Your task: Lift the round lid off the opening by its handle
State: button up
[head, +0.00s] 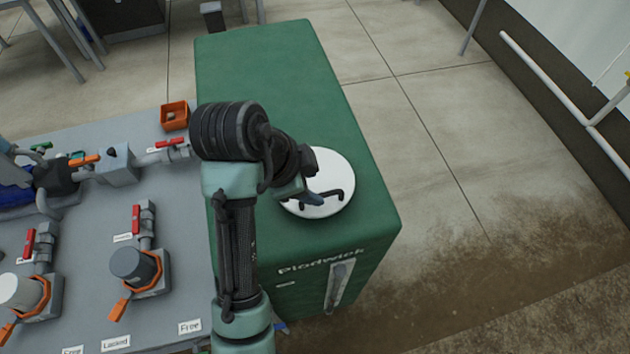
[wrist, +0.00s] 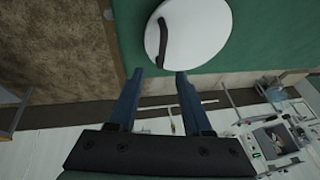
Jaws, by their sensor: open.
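The round white lid (head: 338,172) lies on top of the green tank (head: 265,60), towards its front. Its dark bar handle (head: 322,196) shows at the lid's near side, partly hidden by my gripper. In the wrist view the lid (wrist: 205,30) and its black handle (wrist: 163,42) are at the top, beyond my fingertips. My gripper (wrist: 158,73) is open and empty, its two blue fingers apart. In the head view my gripper (head: 312,198) appears over the lid; the fingers do not enclose the handle. The opening under the lid is hidden.
A grey bench (head: 90,245) with valves, red levers and labels stands left of the tank. An orange box (head: 174,115) sits at its back corner. The floor right of the tank is open, with a white rail (head: 560,85) along the wall.

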aim_at(325, 194)
jog(key=shift+p+x, duration=0.4)
jog(key=shift+x, duration=0.7)
jog(key=shift+p+x, duration=1.35)
jog(key=shift+x, duration=1.5)
jog(key=shift+w, duration=0.1)
grip_shut()
jog(key=shift+r, duration=0.1)
